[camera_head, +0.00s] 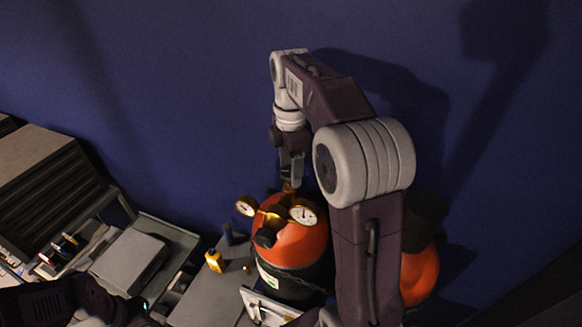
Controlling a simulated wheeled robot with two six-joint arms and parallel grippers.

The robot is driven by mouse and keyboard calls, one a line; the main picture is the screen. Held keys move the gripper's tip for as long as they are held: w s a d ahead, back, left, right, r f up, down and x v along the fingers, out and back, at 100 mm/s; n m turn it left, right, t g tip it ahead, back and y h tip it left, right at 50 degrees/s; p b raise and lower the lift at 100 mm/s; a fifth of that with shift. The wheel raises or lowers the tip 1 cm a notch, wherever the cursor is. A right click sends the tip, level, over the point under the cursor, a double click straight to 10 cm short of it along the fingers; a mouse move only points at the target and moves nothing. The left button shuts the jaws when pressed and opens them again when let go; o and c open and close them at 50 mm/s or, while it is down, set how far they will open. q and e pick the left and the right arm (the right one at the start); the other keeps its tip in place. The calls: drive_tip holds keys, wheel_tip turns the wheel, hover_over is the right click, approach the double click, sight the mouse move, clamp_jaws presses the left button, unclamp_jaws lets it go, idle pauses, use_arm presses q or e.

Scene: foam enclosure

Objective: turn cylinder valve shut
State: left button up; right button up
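The gas cylinder (312,243) stands at lower middle, with an orange top and a dark lower body. Two brass-rimmed gauges, one left (246,206) and one right (303,213), sit on brass fittings at its top. The brass valve part (289,188) shows just behind the gauges. My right gripper (291,180) points down, its fingertips at or just above this valve part. I cannot tell whether they touch or grip it. Part of my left arm shows at the bottom left, but its fingers cannot be made out.
A second orange cylinder (420,275) stands to the right, partly behind my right arm. A yellow bottle (214,260) stands on a grey surface (207,296) left of the gas cylinder. Grey equipment (55,185) fills the left side. A blue wall (180,80) rises behind.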

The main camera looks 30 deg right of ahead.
drive_tip(key=shift+w, duration=0.15)
drive_tip(key=c, duration=0.5)
drive_tip(key=shift+w+f, duration=0.15)
drive_tip(key=shift+c, duration=0.7)
use_arm(q)
drive_tip(key=shift+w, duration=0.2)
drive_tip(key=shift+r, duration=0.15)
use_arm(e)
drive_tip(key=shift+m, duration=0.4)
drive_tip(key=m+p, duration=0.1)
drive_tip(key=m, duration=0.2)
drive_tip(key=shift+p, duration=0.3)
drive_tip(key=m+p, duration=0.1)
drive_tip(key=m, duration=0.4)
drive_tip(key=shift+m, duration=0.3)
drive_tip(key=m, duration=0.6)
drive_tip(key=shift+d, duration=0.1)
use_arm(q)
wheel_tip(320, 180, up, 3)
drive_tip(key=shift+f, duration=0.15)
use_arm(e)
drive_tip(key=m, duration=0.5)
drive_tip(key=shift+m, duration=0.6)
